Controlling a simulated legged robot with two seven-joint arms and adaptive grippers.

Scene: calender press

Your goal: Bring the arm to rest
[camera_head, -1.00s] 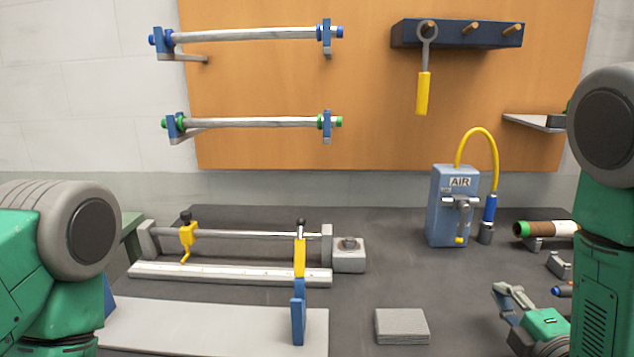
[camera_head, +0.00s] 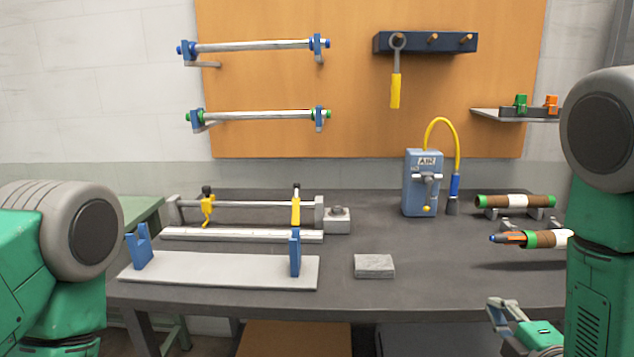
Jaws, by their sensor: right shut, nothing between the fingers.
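My right gripper (camera_head: 502,308) is shut and empty at the lower right. It hangs in front of the bench's front edge, apart from everything on the bench. Its green wrist shows beside it, and my upper right arm fills the right edge of the picture. My left arm's shoulder shows at the left edge, but the left gripper is out of view.
The dark bench (camera_head: 420,281) carries a grey plate with two blue uprights (camera_head: 220,270), a grey block (camera_head: 374,266), a blue AIR box (camera_head: 422,190) and brown rolls (camera_head: 497,202) at the right. One roll (camera_head: 545,239) is partly hidden by my arm.

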